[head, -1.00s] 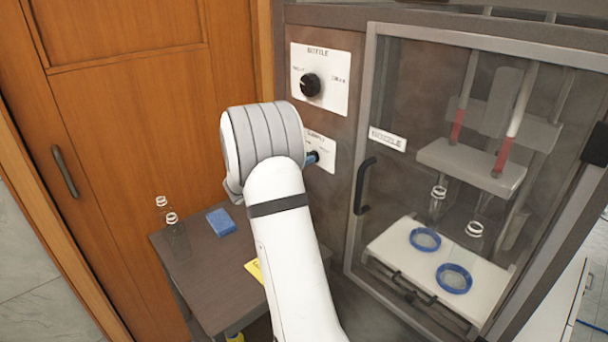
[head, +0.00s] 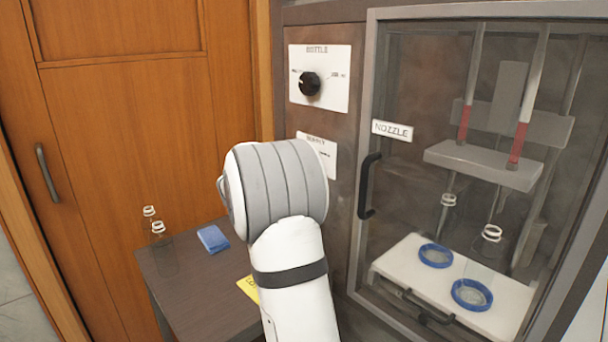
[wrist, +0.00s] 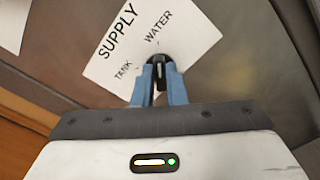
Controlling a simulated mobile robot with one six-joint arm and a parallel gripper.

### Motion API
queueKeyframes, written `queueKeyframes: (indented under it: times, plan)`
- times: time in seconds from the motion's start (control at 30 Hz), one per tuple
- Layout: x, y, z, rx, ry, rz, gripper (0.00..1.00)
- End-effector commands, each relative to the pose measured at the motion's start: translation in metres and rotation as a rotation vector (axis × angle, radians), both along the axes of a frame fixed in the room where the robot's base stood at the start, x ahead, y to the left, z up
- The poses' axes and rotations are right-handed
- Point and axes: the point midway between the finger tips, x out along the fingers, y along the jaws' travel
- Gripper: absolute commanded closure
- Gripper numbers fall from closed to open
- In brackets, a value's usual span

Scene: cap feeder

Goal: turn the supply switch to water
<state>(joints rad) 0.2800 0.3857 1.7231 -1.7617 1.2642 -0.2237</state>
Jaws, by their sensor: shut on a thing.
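The white supply plate (head: 327,150) is on the machine's front, below the bottle plate. My arm's wrist covers its lower part and the knob in the head view. In the wrist view the supply plate (wrist: 185,55) looks tilted, with TANK to the left of the knob and WATER above it. My gripper (wrist: 159,72) has its blue fingers shut on the black supply switch knob (wrist: 158,66). The knob's grip bar runs roughly up and down in that view, in line with the WATER side. The fingers partly hide it, so its exact pointer setting is unclear.
A bottle dial (head: 309,84) sits above the supply plate. To the right is the glass nozzle door with a black handle (head: 369,186). A dark side table (head: 185,275) at lower left bears clear bottles (head: 158,236) and a blue sponge-like block (head: 213,239).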

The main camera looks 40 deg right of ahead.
Motion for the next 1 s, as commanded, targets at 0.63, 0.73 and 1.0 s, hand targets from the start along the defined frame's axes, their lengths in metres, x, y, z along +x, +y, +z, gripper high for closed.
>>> queueKeyframes:
  times: [0.63,0.73,1.0]
  plan:
    - [-0.0002,-0.0001,-0.0011,0.004,-0.022,-0.001,0.80]
    - [-0.0002,-0.0002,-0.0008,0.004,-0.021,-0.001,0.72]
    - [-0.0003,-0.0002,-0.0004,0.002,-0.021,-0.001,0.66]
